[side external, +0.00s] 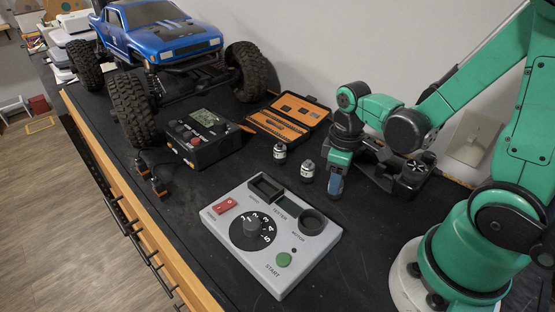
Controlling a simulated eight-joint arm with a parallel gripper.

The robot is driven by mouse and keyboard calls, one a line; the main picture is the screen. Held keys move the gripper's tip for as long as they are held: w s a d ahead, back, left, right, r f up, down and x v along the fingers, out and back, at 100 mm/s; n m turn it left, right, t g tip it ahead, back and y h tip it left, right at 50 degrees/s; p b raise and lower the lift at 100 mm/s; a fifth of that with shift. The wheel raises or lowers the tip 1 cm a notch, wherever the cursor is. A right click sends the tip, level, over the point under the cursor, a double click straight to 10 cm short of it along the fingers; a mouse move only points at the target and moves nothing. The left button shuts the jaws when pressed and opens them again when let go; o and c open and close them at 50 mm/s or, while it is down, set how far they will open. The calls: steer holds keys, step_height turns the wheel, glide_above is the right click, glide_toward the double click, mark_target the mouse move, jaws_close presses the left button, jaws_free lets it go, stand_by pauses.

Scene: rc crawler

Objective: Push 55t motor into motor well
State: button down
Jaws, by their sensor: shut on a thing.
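The grey tester (222,222) lies on the black bench top, with a round dark motor well (311,220) at its right corner. Two small silver-and-black motors stand upright behind it: one motor (279,153) farther back and a nearer motor (306,172). Their labels are too small to read, so I cannot tell which is the 55t. My gripper (335,190) points down just right of the nearer motor and behind the well. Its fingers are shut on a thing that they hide. It seems apart from both visible motors.
The tester has a red switch (225,205), a dial (251,230) and a green start button (284,260). A black box with a display (200,139), an open orange-lined case (275,128) and a blue crawler (160,33) stand behind. A black device (408,178) sits right of my gripper.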

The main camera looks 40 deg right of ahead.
steer(key=shift+r, duration=0.1)
step_height(320, 180, up, 19)
steer(key=s+a+r, duration=0.2)
steer(key=a+r, duration=0.2)
steer(key=a, duration=0.7)
steer(key=shift+n, duration=0.3)
steer(key=f, duration=1.9)
steer(key=shift+s+d+f, duration=0.2)
steer(key=shift+s+f, duration=0.05)
steer(key=shift+f, duration=0.05)
steer(key=shift+f, duration=0.15)
steer(key=c, duration=0.5)
jaws_free()
